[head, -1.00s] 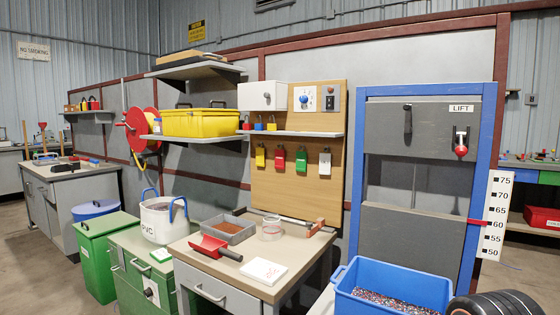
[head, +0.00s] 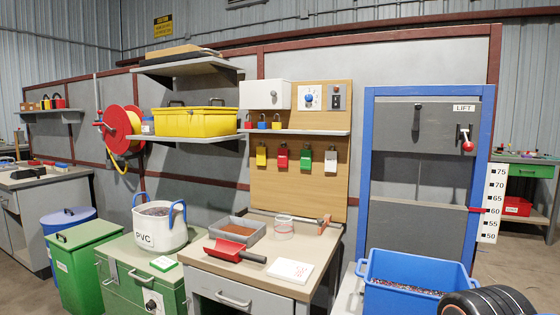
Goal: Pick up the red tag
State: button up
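The red tag (head: 282,158) hangs on the wooden board (head: 300,195) in the head view. It is in a row of tags below a small shelf. A yellow tag (head: 261,157) hangs to its left. A green tag (head: 307,160) and a white tag (head: 330,160) hang to its right. Nothing covers the red tag. My gripper is not in view.
Below the board, a workbench (head: 316,262) holds a grey tray (head: 256,243), a red scoop (head: 222,250), a clear jar and a white pad. A blue crate (head: 405,298) stands right, before the lift panel. The PVC bucket (head: 158,238) stands left.

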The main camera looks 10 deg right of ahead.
aim_at(282, 153)
jog(key=i+j+z, duration=0.2)
jog(key=j+z, duration=0.25)
jog(key=j, duration=0.8)
jog(key=j+z, duration=0.45)
jog(key=j, duration=0.8)
